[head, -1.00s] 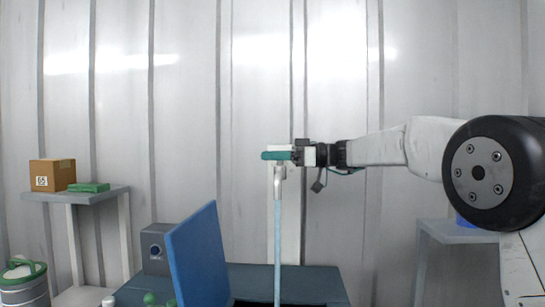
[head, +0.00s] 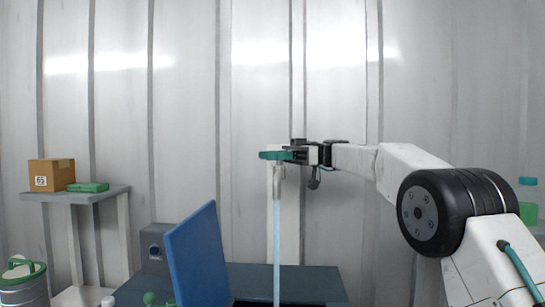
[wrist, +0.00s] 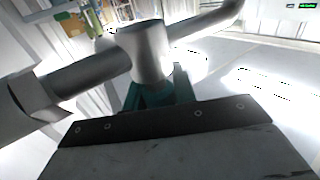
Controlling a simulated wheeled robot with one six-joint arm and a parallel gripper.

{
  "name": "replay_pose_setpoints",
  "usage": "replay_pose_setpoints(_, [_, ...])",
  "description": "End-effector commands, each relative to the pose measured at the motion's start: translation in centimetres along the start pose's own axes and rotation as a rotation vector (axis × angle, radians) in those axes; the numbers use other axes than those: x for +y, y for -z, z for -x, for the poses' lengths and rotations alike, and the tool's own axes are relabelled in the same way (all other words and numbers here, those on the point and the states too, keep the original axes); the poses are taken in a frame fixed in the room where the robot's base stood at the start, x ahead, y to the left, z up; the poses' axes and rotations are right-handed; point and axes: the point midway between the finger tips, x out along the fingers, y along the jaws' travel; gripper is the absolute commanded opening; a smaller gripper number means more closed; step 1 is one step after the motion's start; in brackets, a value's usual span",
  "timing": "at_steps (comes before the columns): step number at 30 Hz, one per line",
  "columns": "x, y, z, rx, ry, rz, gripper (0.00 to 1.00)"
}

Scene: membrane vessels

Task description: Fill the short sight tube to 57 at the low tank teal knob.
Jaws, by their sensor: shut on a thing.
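A teal piece (head: 272,155), which looks like the knob, lies level at the top of a grey metal fitting (head: 279,178). My gripper (head: 294,154) reaches it from the right and is shut on it. A thin pale blue vertical column (head: 277,245) runs down from the fitting; I cannot tell if it is the sight tube or a stream. In the wrist view a metal tee with side pipes (wrist: 148,52) crosses in front, with teal (wrist: 160,92) just behind it. No scale mark or level is readable.
A tilted blue panel (head: 199,255) stands left of the column, on a dark blue bench (head: 310,283). A grey box (head: 153,248) stands behind it. A shelf (head: 80,195) at left bears a carton (head: 50,174). A green bottle (head: 528,200) stands at right.

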Motion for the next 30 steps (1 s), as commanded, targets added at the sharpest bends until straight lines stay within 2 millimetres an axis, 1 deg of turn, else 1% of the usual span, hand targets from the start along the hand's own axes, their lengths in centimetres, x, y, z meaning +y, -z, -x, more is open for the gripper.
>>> replay_pose_setpoints(1, [0.0, 0.1, 0.0, 0.0, -0.001, 0.001, 0.04])
replay_pose_setpoints(2, [0.0, 0.1, 0.0, 0.0, -0.001, 0.001, 0.35])
replay_pose_setpoints(3, [0.0, 0.1, 0.0, 0.0, -0.002, 0.001, 0.46])
replay_pose_setpoints(4, [0.0, 0.1, 0.0, 0.0, -0.002, 0.001, 0.48])
replay_pose_setpoints(11, [0.0, 0.0, 0.0, 0.0, -0.002, 0.0, 0.48])
replay_pose_setpoints(14, [0.0, 0.0, 0.5, 0.0, -0.003, 0.0, 0.48])
replay_pose_setpoints(17, [0.1, 0.0, 1.8, 0.0, -0.005, 0.0, 0.48])
replay_pose_setpoints(24, [0.1, -0.1, 5.9, -0.001, -0.004, 0.001, 0.48])
replay_pose_setpoints(27, [0.1, 0.0, 7.0, 0.0, -0.003, 0.001, 0.48])
replay_pose_setpoints(30, [0.0, 0.0, 7.6, 0.0, -0.001, 0.002, 0.48])
